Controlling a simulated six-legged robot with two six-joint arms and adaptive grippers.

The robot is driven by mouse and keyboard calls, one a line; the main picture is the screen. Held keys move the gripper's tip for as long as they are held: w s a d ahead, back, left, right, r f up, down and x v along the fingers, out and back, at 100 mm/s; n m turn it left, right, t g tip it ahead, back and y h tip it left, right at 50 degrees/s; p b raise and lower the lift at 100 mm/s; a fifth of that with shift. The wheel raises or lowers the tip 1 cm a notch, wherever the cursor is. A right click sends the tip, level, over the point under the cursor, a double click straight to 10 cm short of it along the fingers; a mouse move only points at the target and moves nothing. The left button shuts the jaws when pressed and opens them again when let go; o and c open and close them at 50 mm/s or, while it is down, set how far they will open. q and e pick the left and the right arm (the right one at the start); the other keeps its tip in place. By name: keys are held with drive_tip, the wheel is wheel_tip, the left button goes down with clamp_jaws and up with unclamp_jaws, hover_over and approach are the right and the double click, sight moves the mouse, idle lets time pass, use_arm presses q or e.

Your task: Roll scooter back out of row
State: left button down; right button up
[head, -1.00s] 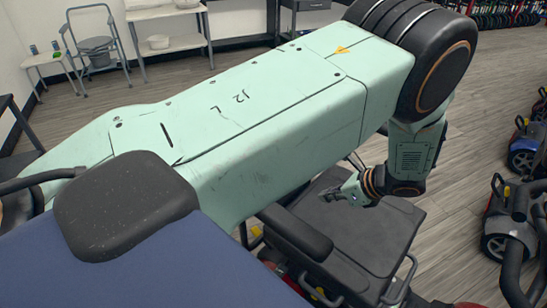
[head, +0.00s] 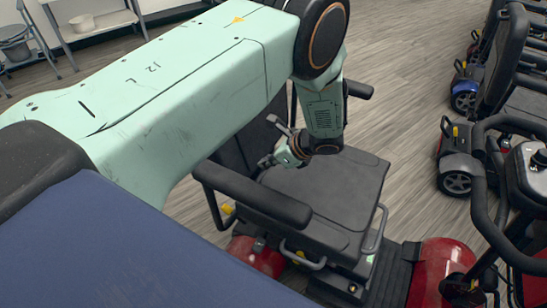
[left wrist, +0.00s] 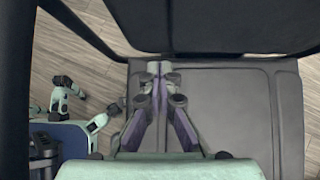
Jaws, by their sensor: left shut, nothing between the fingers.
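A red scooter (head: 440,268) with a black padded seat (head: 325,195) stands in front of me. Its near armrest (head: 250,195) and far armrest (head: 358,90) flank the seat. My left gripper (head: 272,161) is over the rear of the seat by the backrest (head: 240,145), its fingers closed and empty. In the left wrist view, the closed fingers (left wrist: 160,70) point at the dark backrest (left wrist: 215,28), above the grey seat (left wrist: 235,105). I cannot tell whether they touch the backrest. My left arm hides part of the backrest. My right gripper is not seen.
A scooter with blue parts (head: 464,97) and other dark scooters stand close together on the right. White shelves (head: 92,25) and a commode chair (head: 20,38) stand at the back left. Open wooden floor (head: 405,80) lies between the near scooter and those on the right.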

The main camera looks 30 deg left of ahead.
sight(242, 165)
use_arm(q)
drive_tip(key=a, duration=0.1)
drive_tip(key=a+f, duration=0.1)
drive_tip(key=a, duration=0.1)
drive_tip(key=a+f, duration=0.1)
drive_tip(key=shift+s+a+f, duration=0.15)
drive_tip(key=shift+a+f, duration=0.05)
drive_tip(key=shift+f, duration=0.05)
drive_tip(key=shift+a+f, duration=0.1)
drive_tip(key=shift+a, duration=0.6)
drive_tip(key=shift+d, duration=0.1)
